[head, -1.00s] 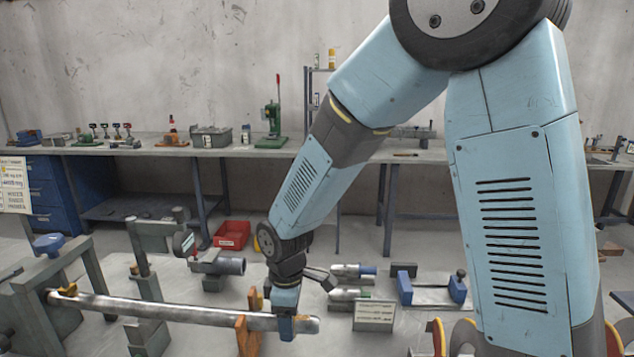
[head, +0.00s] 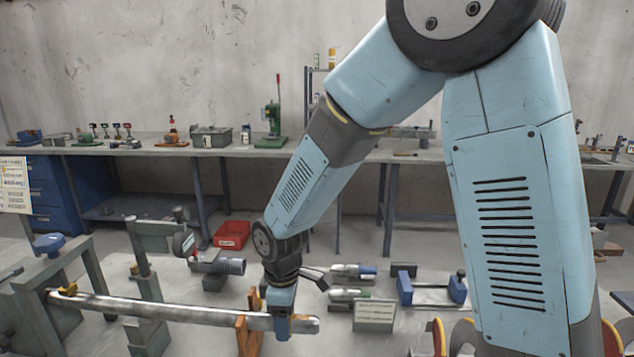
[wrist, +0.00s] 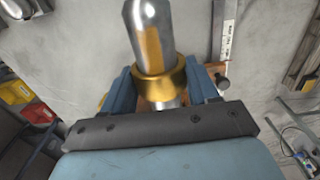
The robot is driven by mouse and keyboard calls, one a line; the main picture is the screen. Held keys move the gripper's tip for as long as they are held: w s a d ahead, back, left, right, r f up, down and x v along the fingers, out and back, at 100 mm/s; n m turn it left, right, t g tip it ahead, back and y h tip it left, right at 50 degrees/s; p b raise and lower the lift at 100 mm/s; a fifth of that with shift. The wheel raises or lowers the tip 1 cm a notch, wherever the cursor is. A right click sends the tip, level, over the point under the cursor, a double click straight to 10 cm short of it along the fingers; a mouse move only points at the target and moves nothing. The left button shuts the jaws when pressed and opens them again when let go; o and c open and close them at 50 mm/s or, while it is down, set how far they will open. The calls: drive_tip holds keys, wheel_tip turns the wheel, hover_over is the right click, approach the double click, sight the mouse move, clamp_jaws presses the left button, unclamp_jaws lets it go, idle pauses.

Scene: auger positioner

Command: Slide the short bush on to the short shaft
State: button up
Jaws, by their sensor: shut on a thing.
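A long silver shaft (head: 190,312) with a rounded free end lies across the lower left of the head view. In the wrist view that rounded end (wrist: 148,25) points up the picture. A brass bush (wrist: 160,86) sits around the shaft, a little back from its tip. My gripper (wrist: 162,88) has its blue fingers on both sides of the bush, shut on it. In the head view my gripper (head: 280,325) is over the shaft near its free end and hides the bush. I cannot tell whether this is the short shaft.
An orange support (head: 250,335) stands under the shaft just left of my gripper. Grey stands (head: 148,290) hold the left part. Silver cylinders (head: 350,272), a white label card (head: 374,316) and a blue fixture (head: 430,288) are to the right. A red bin (head: 231,235) is behind.

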sight(257, 314)
drive_tip(key=shift+w+a, duration=0.15)
drive_tip(key=shift+a, duration=1.4)
drive_tip(key=shift+w+a, duration=0.1)
drive_tip(key=shift+a, duration=1.4)
drive_tip(key=o, duration=1.2)
wheel_tip(257, 314, up, 14)
drive_tip(key=w+d+r+m+t, duration=0.1)
drive_tip(key=d+r+m, duration=0.25)
drive_tip(key=d, duration=0.45)
drive_tip(key=s+d+r+m+t, duration=0.1)
drive_tip(key=s+d+m, duration=0.3)
drive_tip(key=d, duration=0.5)
drive_tip(key=s+d+r+m+t, duration=0.2)
drive_tip(key=s+d+r+m, duration=0.2)
drive_tip(key=d, duration=0.6)
drive_tip(key=s+d+r+m+t, duration=0.1)
drive_tip(key=s+d+m, duration=0.3)
drive_tip(key=d, duration=0.5)
drive_tip(key=shift+s+d+r+m+t, duration=0.15)
drive_tip(key=shift+d+r+m+t, duration=0.15)
drive_tip(key=shift+r+m, duration=0.4)
